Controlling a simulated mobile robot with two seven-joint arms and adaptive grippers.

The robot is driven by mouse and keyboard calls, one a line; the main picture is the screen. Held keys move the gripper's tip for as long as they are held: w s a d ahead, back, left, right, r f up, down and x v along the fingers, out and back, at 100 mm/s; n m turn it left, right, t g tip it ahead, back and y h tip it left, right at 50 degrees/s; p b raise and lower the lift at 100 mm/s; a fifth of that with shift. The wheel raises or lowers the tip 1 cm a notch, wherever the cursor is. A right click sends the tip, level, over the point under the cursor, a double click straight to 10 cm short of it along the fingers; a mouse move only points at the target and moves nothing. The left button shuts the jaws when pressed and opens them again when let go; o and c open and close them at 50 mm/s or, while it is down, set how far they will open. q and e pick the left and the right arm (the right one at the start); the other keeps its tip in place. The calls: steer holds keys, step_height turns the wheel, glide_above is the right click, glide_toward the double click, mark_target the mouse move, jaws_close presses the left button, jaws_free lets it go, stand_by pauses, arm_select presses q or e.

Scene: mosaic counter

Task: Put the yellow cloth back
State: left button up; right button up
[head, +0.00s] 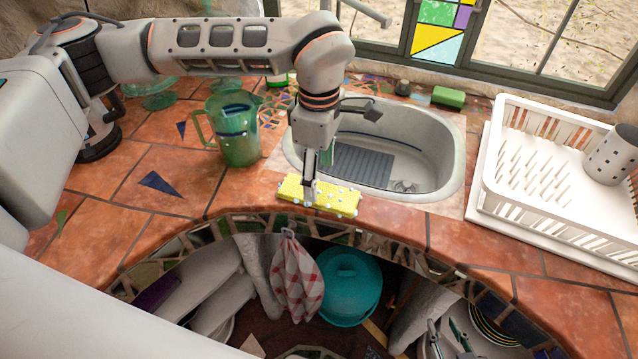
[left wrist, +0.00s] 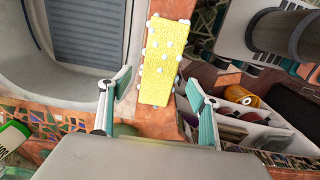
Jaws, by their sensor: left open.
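The yellow cloth (head: 335,198), dotted with white, lies flat on the tiled counter at the front rim of the sink. It also shows in the left wrist view (left wrist: 165,60), ahead of my fingers and lying lengthwise between their lines. My left gripper (head: 311,190) points down over the cloth's left part in the head view. Its two fingers (left wrist: 156,95) stand apart in the left wrist view, with nothing gripped between them. Whether the fingertips touch the cloth I cannot tell. My right gripper (head: 450,342) shows only partly at the bottom edge, low before the counter; its jaws are unclear.
The sink (head: 436,188) lies just behind the cloth. A green pitcher (head: 240,145) stands to the left, and a white dish rack (head: 560,190) to the right.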

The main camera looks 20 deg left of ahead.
mark_target(319, 192)
arm_select(q)
step_height(319, 192, up, 8)
steer(key=shift+f, duration=0.15)
stand_by(0.6)
